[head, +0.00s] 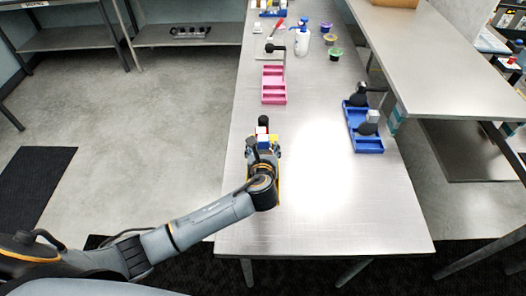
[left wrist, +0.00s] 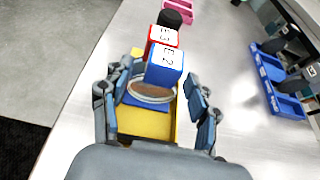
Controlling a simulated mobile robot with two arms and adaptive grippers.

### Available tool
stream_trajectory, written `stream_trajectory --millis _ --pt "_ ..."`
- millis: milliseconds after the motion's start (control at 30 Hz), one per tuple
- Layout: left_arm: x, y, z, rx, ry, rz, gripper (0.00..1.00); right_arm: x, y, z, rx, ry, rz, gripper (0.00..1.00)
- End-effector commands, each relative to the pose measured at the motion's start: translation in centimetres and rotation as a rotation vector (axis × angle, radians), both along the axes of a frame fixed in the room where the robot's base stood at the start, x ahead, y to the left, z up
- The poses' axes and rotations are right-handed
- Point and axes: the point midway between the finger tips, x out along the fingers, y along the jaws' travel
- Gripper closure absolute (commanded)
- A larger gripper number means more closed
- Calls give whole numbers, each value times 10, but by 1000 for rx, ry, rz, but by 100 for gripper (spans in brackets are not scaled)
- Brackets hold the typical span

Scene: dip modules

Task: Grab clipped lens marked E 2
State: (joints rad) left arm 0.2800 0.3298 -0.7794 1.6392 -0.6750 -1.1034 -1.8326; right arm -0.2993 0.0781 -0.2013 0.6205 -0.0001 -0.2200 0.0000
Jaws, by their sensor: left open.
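The clipped lens marked E 2 (left wrist: 164,66) has a blue clip with a white label over a round, rimmed lens (left wrist: 152,92). It stands in a yellow tray (left wrist: 146,124) on the table. My left gripper (left wrist: 151,80) is open, with one finger on each side of the blue clip and lens; I see no clear contact. In the head view my left gripper (head: 262,158) is over the near end of the tray and partly hides it. A red clip marked E 3 (left wrist: 162,36) stands just behind the blue one. My right gripper is out of view.
A black piece (left wrist: 171,18) stands behind the red clip. A pink tray (head: 273,86) lies farther along the table. A blue tray (head: 366,145) with dark bottles is at the right. A white spray bottle (head: 302,42) stands farther back. The table's near part is clear.

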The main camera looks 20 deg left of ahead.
Motion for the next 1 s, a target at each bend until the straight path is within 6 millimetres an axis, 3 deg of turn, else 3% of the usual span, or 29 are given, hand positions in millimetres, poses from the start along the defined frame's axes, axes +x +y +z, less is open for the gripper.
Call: stream_trajectory --millis 200,500,1000 --pt "0 0 0 -1 0 -1 42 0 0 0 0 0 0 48" --pt "0 0 0 0 0 0 100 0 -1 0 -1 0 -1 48" --pt "-3 -1 6 0 -3 -1 100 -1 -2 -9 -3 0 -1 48"
